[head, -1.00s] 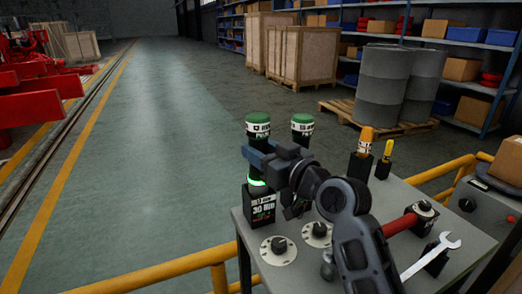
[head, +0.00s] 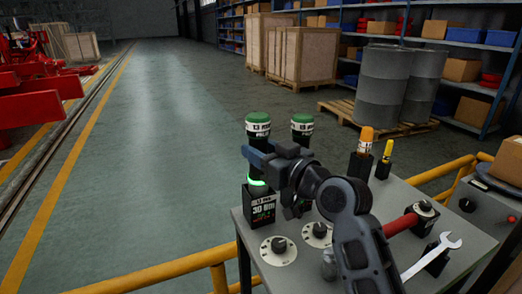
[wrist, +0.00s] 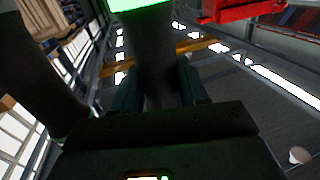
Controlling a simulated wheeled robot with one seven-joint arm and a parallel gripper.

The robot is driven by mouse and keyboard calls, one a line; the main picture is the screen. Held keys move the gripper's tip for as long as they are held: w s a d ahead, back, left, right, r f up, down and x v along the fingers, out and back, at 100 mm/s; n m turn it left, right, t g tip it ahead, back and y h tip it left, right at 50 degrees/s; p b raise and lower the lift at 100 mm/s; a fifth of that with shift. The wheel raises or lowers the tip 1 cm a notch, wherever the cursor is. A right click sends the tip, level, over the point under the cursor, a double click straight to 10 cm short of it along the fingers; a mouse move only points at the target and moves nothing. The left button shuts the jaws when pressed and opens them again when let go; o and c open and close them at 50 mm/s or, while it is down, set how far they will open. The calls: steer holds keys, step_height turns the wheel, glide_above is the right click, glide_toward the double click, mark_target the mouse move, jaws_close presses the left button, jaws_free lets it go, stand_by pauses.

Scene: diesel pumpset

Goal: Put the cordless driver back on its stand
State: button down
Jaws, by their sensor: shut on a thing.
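The held cordless driver (head: 258,123) is upright, with a green cap, a white label band, a green glowing ring and a black block marked 30 at its bottom. My gripper (head: 262,163) is shut around its dark middle, at the rear left of the grey bench (head: 272,280). The wrist view shows the dark grip (wrist: 155,70) between the fingers. I cannot tell whether the block touches the bench. A similar green-capped tool (head: 302,124) stands just right, its middle hidden by my gripper. I cannot tell for sure which item is the driver's stand.
Two round pale plates with dark knobs (head: 278,249) (head: 317,234) sit at the bench front. Orange-topped (head: 366,140) and yellow-topped (head: 387,152) tools stand behind. A red-handled tool (head: 402,224) and a wrench (head: 432,256) lie right. A yellow rail (head: 170,277) borders the bench.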

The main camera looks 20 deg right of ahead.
steer(key=shift+f+b, duration=0.9)
stand_by(0.3)
steer(key=c, duration=0.8)
jaws_free()
steer(key=shift+c, duration=0.2)
steer(key=o, duration=0.3)
steer(key=shift+o, duration=0.2)
steer(key=shift+f, duration=0.15)
steer(key=v, duration=0.8)
steer(key=shift+w, duration=0.1)
